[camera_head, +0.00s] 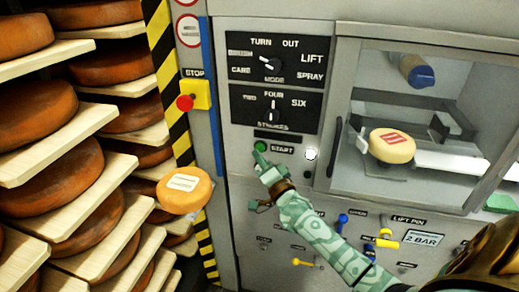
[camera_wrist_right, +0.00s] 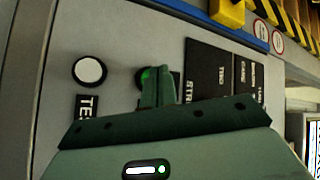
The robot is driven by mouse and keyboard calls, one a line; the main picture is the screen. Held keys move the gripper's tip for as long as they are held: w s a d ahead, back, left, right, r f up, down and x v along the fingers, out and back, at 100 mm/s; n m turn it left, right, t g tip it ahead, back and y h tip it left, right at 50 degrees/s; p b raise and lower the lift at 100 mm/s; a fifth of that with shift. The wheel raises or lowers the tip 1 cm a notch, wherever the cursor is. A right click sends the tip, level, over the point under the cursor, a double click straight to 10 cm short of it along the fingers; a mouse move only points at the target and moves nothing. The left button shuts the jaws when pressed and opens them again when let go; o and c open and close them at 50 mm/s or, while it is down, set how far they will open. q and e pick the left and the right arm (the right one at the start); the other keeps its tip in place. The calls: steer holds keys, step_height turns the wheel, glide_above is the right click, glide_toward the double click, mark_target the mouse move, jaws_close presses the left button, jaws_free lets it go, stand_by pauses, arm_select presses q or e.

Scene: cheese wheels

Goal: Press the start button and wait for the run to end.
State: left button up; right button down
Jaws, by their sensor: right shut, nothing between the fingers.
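The green start button (camera_head: 260,146) sits on the grey machine's panel, left of the word START. My right gripper (camera_head: 264,163) is shut and empty, with its tips at the button's lower edge in the head view. In the right wrist view, the shut fingers (camera_wrist_right: 158,80) overlap the green button (camera_wrist_right: 145,78) and partly hide it. I cannot tell whether they touch it or whether it is pushed in. A cheese wheel with a red-striped label (camera_head: 392,145) is inside the machine behind a clear window. My left gripper is not in view.
A white round button (camera_head: 311,153) is right of START. The mode dial (camera_head: 272,64) and strokes dial (camera_head: 272,108) are above. A red stop button (camera_head: 185,103) is on a yellow box at left. Shelves of cheese wheels (camera_head: 45,120) fill the left. Coloured valves (camera_head: 385,240) are below.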

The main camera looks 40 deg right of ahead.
steer(key=shift+w+d, duration=0.25)
steer(key=shift+d, duration=0.05)
